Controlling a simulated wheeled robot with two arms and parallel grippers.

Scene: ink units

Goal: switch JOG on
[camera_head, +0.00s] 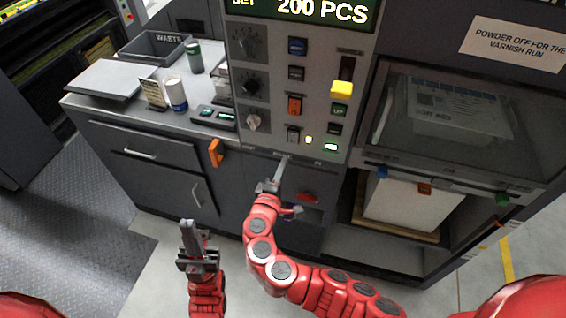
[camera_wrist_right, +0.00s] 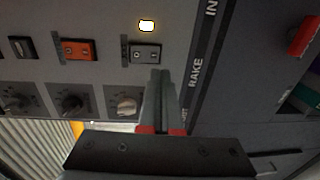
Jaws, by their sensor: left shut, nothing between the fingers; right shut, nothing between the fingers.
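The panel has a column of rocker switches: a blue one (camera_head: 297,46), a dark one (camera_head: 296,73), an orange one (camera_head: 295,104) and a lowest grey-black one (camera_head: 293,133). No JOG label is readable, so I cannot tell which is JOG. The lowest rocker (camera_wrist_right: 145,52) has a lit lamp (camera_wrist_right: 148,25) beside it in the right wrist view. My right gripper (camera_head: 282,162) is shut and empty, just below that rocker; its fingertips (camera_wrist_right: 160,74) appear close to it, contact unclear. My left gripper (camera_head: 190,226) is shut and empty, low in front of the cabinet.
Several knobs (camera_head: 251,86) line the panel's left side. A yellow cap (camera_head: 343,89) and a lit green button (camera_head: 330,147) sit right of the rockers. The counter at left holds a waste bin (camera_head: 155,47) and a white cup (camera_head: 176,94). Floor at left is free.

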